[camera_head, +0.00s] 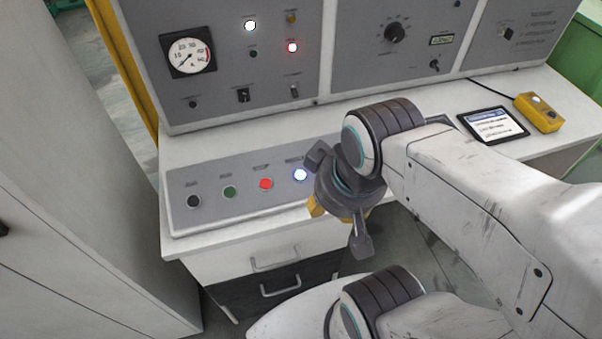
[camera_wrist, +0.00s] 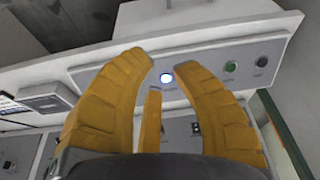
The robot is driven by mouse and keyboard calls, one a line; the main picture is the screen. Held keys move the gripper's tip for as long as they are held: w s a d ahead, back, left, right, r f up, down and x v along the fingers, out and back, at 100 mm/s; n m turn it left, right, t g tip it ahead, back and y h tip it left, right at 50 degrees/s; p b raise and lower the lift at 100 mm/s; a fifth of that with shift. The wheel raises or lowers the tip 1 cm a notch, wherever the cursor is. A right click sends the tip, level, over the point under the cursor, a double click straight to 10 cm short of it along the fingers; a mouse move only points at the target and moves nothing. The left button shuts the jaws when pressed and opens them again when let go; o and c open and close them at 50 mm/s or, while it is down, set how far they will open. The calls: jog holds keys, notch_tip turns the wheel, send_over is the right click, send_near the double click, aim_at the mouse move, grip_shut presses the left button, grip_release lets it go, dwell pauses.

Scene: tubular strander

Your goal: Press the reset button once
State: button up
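A row of push buttons sits on the sloped grey console panel (camera_head: 240,200). From the left they are black (camera_head: 194,201), green (camera_head: 229,192), red (camera_head: 265,184) and a lit blue-white button (camera_head: 301,175). Their labels are too small to read, so I cannot confirm which is reset. My gripper (camera_head: 330,210) is just right of the lit button and partly hidden by its own wrist. In the wrist view its yellow fingers (camera_wrist: 168,62) are spread and empty, with the lit button (camera_wrist: 166,78) showing between them. The red button is hidden there behind a finger.
An upright cabinet with a gauge (camera_head: 188,55), lamps and knobs rises behind the panel. A tablet (camera_head: 493,125) and a yellow box (camera_head: 538,112) lie on the desk at right. Drawers (camera_head: 275,262) are below. A tall light cabinet (camera_head: 80,180) stands at left.

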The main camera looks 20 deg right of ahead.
grip_shut()
jog(key=shift+c, duration=1.9)
grip_release()
